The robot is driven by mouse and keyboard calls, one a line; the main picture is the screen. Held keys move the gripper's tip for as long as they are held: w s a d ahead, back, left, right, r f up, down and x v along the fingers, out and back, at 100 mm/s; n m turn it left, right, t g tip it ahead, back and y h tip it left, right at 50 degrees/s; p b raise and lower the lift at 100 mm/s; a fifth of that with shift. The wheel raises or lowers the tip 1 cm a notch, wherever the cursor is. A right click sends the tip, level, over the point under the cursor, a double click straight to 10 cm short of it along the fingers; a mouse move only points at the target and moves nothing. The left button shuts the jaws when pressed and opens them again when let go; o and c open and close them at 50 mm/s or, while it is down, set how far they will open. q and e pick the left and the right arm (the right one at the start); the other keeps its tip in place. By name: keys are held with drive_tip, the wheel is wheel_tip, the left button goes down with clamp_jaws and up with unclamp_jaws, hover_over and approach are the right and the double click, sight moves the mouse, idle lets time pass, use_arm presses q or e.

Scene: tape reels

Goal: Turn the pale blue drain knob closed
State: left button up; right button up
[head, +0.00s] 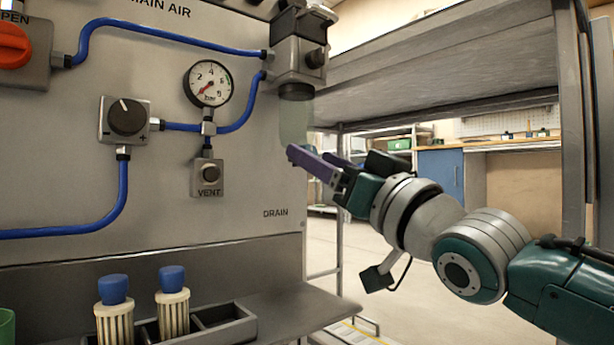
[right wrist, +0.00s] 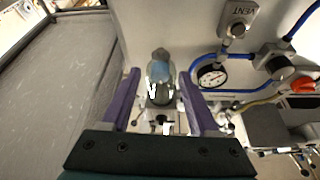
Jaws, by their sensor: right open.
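The filter bowl (head: 294,122) hangs under the dark regulator at the panel's right edge in the head view. In the right wrist view, my right gripper (right wrist: 159,76) is open, with one finger on each side of the bowl (right wrist: 160,73). A small grey-blue knob (right wrist: 160,54), which looks like the drain knob, shows at the bowl's end between the fingers. Contact cannot be told. My left gripper is not in view.
The grey panel carries a pressure gauge (head: 209,83), a vent button (head: 210,174), a black dial (head: 127,117), a red knob (head: 14,46) and blue hoses. A tray (head: 236,334) with two blue-capped cartridges stands on the ledge below. A metal shelf (head: 450,85) is behind my right arm.

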drive_tip(key=shift+s, duration=0.1)
drive_tip(key=shift+w, duration=0.2)
drive_tip(key=shift+c, duration=1.1)
clamp_jaws()
